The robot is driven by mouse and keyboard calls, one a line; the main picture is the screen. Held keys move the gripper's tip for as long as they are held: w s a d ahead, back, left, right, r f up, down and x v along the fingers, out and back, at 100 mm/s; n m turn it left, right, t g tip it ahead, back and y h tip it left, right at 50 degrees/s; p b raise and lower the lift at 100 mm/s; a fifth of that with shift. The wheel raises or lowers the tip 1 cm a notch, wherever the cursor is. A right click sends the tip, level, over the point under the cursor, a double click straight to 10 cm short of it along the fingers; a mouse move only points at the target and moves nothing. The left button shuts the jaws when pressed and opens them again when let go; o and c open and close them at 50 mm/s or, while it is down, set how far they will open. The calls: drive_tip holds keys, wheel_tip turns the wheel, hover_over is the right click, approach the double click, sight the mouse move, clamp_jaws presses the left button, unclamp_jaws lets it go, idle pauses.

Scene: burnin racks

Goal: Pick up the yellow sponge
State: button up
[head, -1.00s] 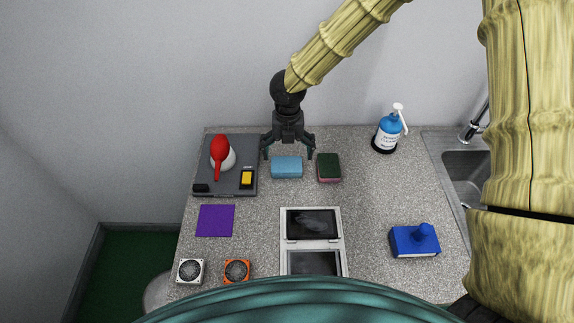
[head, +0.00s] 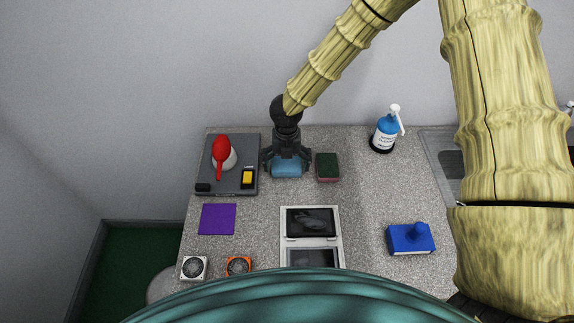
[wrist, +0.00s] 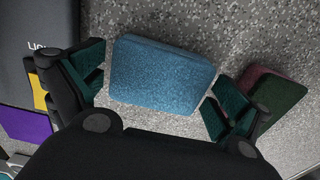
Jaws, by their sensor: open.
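No sponge that looks yellow shows. A light blue sponge-like block (head: 287,171) lies on the counter near the back; it also fills the middle of the wrist view (wrist: 160,75). My gripper (head: 288,166) is open over it, pointing down, with one finger on each side. In the wrist view, gaps show between the block and both fingers of my gripper (wrist: 157,92). A block with a dark green top and reddish lower part (head: 327,167) lies just to the right; it is partly hidden behind the right finger in the wrist view (wrist: 281,97).
At left, a grey device (head: 207,172) carries a red-and-white object (head: 222,153) and a yellow piece (head: 248,177). A purple square (head: 217,219), two fans, a two-screen device (head: 311,250) and a blue handled block (head: 411,240) lie nearer. A blue bottle (head: 385,132) stands back right.

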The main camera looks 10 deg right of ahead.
sight(286, 164)
drive_tip(key=shift+c, duration=0.2)
drive_tip(key=c, duration=0.5)
drive_tip(key=shift+c, duration=0.2)
drive_tip(key=shift+r, duration=0.15)
drive_tip(key=shift+r+b, duration=0.6)
drive_tip(key=shift+r, duration=0.05)
drive_tip(key=shift+r+b, duration=0.6)
drive_tip(key=shift+r, duration=0.35)
drive_tip(key=s+b, duration=0.1)
drive_tip(key=s, duration=0.3)
drive_tip(key=s+b, duration=0.2)
drive_tip(key=s, duration=0.3)
drive_tip(key=s+a+r+b, duration=0.1)
drive_tip(key=s+b, duration=0.1)
drive_tip(key=s, duration=0.3)
drive_tip(key=shift+s+r, duration=0.1)
drive_tip(key=shift+s, duration=0.15)
drive_tip(key=shift+s+r+b, duration=0.15)
drive_tip(key=shift+s+b, duration=0.2)
drive_tip(key=shift+s, duration=0.45)
